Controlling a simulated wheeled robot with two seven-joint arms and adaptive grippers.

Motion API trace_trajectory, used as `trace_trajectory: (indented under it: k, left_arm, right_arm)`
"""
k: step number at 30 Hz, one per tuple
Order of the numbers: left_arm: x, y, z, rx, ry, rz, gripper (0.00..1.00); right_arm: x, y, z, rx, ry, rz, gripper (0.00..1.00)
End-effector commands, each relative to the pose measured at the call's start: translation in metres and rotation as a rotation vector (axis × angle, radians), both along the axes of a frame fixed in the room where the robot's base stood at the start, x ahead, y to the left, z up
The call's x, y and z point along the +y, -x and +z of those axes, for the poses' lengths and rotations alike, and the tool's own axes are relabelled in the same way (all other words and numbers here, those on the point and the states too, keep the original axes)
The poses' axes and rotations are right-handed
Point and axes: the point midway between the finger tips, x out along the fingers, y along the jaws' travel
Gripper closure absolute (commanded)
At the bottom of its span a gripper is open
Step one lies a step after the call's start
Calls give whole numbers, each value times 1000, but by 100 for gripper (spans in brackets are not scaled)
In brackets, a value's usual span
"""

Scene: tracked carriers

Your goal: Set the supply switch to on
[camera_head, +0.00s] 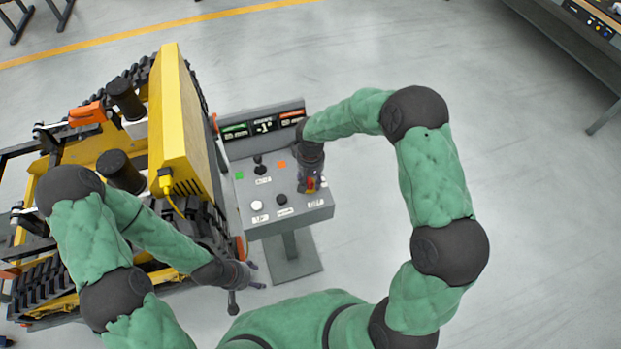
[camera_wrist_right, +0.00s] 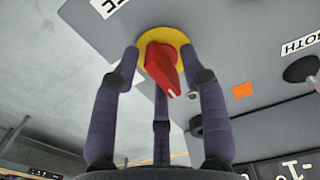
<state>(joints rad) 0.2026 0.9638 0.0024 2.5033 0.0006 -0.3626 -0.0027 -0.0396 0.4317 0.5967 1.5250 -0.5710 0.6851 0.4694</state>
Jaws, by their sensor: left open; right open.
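The grey control panel (camera_head: 294,208) stands on a pedestal at the middle of the head view. A red rotary knob on a yellow disc, probably the supply switch (camera_wrist_right: 164,72), sits near its right edge; it shows small in the head view (camera_head: 311,184). I cannot read a label for it. My right gripper (camera_head: 312,177) reaches down over the knob from behind. In the wrist view its fingers (camera_wrist_right: 160,60) are open and spread around the knob, with gaps at both sides. My left gripper (camera_head: 254,276) is open and empty, low to the left of the pedestal.
A yellow tracked carrier (camera_head: 180,110) stands close to the panel's left side. The panel also bears a display (camera_head: 263,126), a white button (camera_head: 257,206), black knobs (camera_head: 281,199) and an orange square (camera_head: 281,164). Open floor lies to the right.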

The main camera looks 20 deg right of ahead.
Motion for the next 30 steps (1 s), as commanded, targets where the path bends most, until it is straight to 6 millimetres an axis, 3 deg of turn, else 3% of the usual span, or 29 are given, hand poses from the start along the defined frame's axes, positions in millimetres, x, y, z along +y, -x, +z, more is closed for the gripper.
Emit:
trace_trajectory:
  k: [3, 7, 8, 20, 30]
  left_arm:
    - [0, 0, 0, 0, 0, 0, 40]
    - [0, 0, 0, 0, 0, 0, 40]
    - [0, 0, 0, 0, 0, 0, 40]
    - [0, 0, -5, 0, 0, 0, 40]
    - [0, 0, -30, 0, 0, 0, 40]
  right_arm:
    - [0, 0, 0, 0, 0, 0, 59]
    - [0, 0, 0, 0, 0, 0, 96]
    - [0, 0, 0, 0, 0, 0, 100]
    - [0, 0, 0, -1, 0, -35, 100]
    - [0, 0, -3, -2, 1, -253, 100]
